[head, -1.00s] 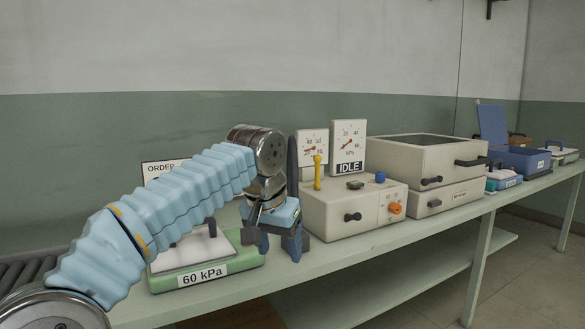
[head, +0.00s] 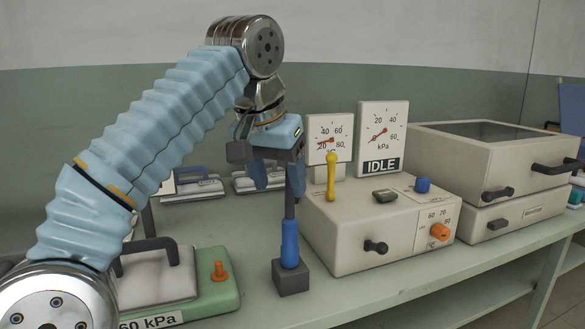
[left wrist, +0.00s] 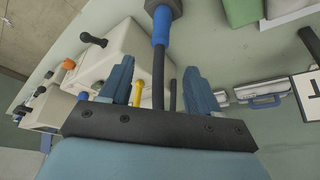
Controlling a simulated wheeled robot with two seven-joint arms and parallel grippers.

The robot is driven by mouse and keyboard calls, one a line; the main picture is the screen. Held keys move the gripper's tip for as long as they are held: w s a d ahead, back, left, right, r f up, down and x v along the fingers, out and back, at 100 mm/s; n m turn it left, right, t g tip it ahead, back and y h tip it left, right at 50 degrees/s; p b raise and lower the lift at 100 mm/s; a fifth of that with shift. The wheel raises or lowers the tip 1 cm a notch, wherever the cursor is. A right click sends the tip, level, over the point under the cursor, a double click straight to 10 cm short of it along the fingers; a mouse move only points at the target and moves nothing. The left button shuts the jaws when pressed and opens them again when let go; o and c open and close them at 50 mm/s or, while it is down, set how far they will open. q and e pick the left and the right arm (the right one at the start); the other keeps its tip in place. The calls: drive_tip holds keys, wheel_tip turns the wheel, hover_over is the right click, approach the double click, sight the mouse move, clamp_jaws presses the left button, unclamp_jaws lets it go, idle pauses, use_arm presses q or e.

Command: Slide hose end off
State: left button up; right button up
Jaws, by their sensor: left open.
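A blue cuff (head: 289,243) stands upright on a small dark grey block (head: 291,279) on the bench, with a dark rod or hose rising from it. My left gripper (head: 277,178) is open and pointing down, above the cuff and close to the dark stem. In the left wrist view the two blue fingers (left wrist: 160,85) are apart and the dark stem (left wrist: 158,78) shows between them; I cannot tell its depth. The cuff (left wrist: 161,27) lies beyond the fingertips. The stem's upper part is hidden by the gripper in the head view. My right gripper is out of view.
A beige console (head: 350,235) with a yellow lever (head: 331,176), orange knob (head: 440,232) and gauges (head: 382,135) stands right of the cuff. A green base (head: 212,297) with an orange nub (head: 218,271) is at left. Handled panels (head: 187,185) lie behind.

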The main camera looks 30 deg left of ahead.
sight(292, 217)
use_arm(q)
drive_tip(key=b+x, duration=0.4)
drive_tip(key=x, duration=0.9)
drive_tip(key=shift+s+f, duration=0.1)
drive_tip(key=shift+f, duration=0.1)
drive_tip(key=c, duration=1.1)
drive_tip(key=shift+r+p, duration=1.65)
drive_tip(key=shift+p, duration=0.05)
drive_tip(key=shift+r+p, duration=0.5)
drive_tip(key=shift+r, duration=0.65)
